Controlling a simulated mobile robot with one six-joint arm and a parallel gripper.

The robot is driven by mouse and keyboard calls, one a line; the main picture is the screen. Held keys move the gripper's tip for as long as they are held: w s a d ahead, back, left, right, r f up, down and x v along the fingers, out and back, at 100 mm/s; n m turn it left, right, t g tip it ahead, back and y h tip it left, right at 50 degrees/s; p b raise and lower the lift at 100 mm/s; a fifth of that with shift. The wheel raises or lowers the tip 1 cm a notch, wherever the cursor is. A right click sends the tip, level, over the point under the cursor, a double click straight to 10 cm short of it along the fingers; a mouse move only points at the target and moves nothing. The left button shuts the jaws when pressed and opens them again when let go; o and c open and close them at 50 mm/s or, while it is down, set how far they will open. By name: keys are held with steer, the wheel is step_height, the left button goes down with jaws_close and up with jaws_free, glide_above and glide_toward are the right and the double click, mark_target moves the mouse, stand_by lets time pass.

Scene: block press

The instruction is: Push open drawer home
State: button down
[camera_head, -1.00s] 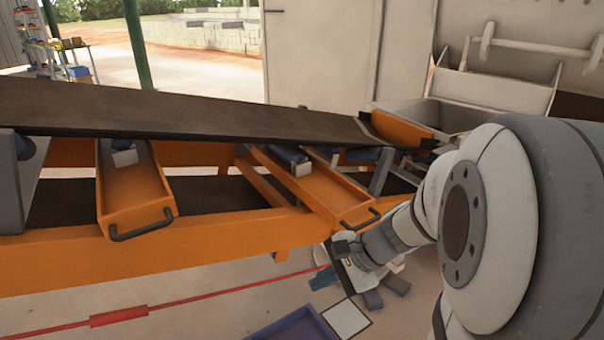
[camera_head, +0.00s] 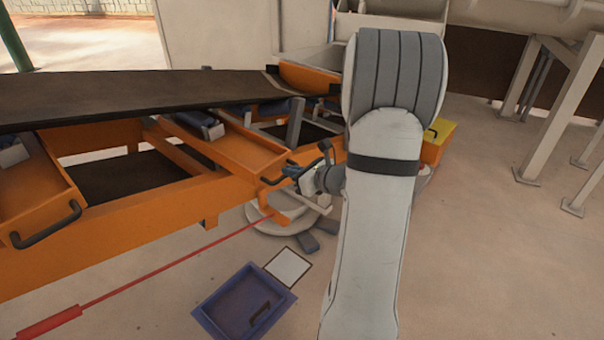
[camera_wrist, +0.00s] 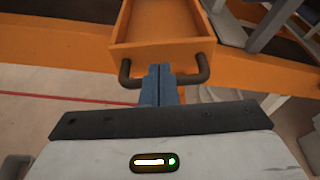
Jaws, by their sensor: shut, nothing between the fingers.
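An orange drawer (camera_head: 228,150) sticks out from the orange frame under the conveyor, left of my arm in the head view. It also fills the top of the wrist view (camera_wrist: 160,24). Its dark handle (camera_wrist: 204,72) curves out from its front panel. My gripper (camera_head: 290,171) is at this handle. In the wrist view its blue fingers (camera_wrist: 159,72) are shut and empty, covering the middle of the handle bar. I cannot tell whether they touch the handle or the drawer front. A second orange drawer (camera_head: 28,184) with a dark handle (camera_head: 48,235) also sticks out at the left.
The dark conveyor belt (camera_head: 120,95) runs above the drawers. A blue bin (camera_head: 225,312) and a white floor plate (camera_head: 288,267) lie on the floor below. A red bar (camera_head: 50,325) lies at lower left. Grey legs (camera_head: 545,100) stand at the right, with open floor before them.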

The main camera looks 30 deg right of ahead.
mark_target(260, 163)
steer(key=shift+x, duration=1.8)
steer(key=shift+w+a+f, duration=0.1)
steer(key=shift+w+a, duration=0.05)
steer(key=shift+w, duration=0.15)
steer(key=w+a, duration=0.1)
steer(key=w, duration=0.1)
steer(key=w+b, duration=0.1)
steer(key=w, duration=0.2)
steer(key=w+a+b, duration=0.1)
steer(key=w, duration=0.1)
steer(key=shift+w+a, duration=0.3)
steer(key=shift+a, duration=0.05)
steer(key=shift+r, duration=0.3)
steer(key=shift+w, duration=0.1)
steer(key=shift+r, duration=0.1)
